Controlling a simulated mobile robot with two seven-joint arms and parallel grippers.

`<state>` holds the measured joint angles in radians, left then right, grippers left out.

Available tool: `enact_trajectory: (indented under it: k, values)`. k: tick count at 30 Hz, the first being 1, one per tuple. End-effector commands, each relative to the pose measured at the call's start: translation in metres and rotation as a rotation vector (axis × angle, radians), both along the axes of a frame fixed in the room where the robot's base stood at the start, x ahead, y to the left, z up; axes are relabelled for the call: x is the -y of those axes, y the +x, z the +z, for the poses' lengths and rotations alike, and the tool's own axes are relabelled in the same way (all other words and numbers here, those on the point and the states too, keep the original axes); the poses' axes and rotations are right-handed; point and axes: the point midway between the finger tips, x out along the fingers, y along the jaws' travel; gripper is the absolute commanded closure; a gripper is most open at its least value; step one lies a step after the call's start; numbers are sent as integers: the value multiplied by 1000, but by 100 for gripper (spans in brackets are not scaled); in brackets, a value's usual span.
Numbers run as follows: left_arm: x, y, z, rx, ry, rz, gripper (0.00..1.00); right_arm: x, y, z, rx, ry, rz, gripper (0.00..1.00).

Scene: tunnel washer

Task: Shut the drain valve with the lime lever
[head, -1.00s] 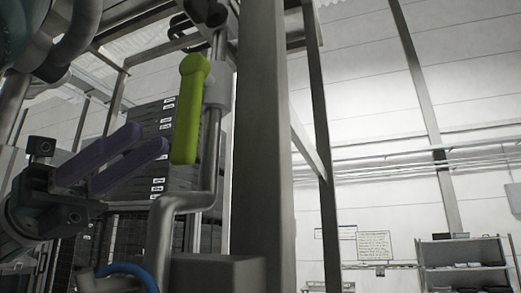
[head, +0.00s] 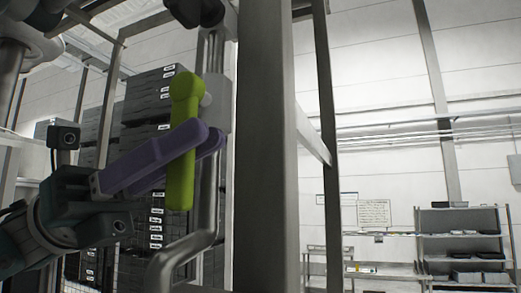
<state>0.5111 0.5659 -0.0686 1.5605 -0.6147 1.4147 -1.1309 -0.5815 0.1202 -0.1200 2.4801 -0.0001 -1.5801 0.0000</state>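The lime lever (head: 181,185) hangs almost straight down in front of a grey upright pipe, its thick rounded top end at the pivot. My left gripper (head: 212,136) comes in from the left with its purple fingers at the lever's upper half. One finger crosses in front of the lever and hides part of it. The other passes behind it, and its tip shows just to the right. The lever stands between the fingers; whether they press on it cannot be made out. My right gripper is not in view.
A thick grey post (head: 266,150) stands close to the right of the lever. A bent grey pipe (head: 205,225) runs below it. Dark stacked crates (head: 146,105) stand behind. A shelf rack (head: 462,235) is far off at the right.

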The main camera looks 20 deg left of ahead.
Motion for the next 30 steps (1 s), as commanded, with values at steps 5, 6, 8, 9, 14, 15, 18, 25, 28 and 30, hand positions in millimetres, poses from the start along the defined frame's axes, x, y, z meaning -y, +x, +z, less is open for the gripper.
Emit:
enact_trajectory:
  k: [5,6,8,9,14,15,18,25,28,30]
  values:
    - [0,0,0,0,0,0,100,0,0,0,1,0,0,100]
    - [0,0,0,0,0,0,100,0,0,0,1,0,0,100]
    - [0,0,0,0,0,0,100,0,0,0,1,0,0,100]
    - [0,0,0,0,0,0,100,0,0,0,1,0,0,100]
    - [0,0,0,0,0,0,100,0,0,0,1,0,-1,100]
    - [0,0,0,0,0,0,100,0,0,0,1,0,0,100]
    - [0,0,0,0,-1,0,100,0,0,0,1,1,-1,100]
    - [-1,0,1,0,-1,0,100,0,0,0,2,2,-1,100]
    - [-1,0,1,0,-1,0,100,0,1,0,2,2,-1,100]
    - [-1,0,1,0,-1,0,100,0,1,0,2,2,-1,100]
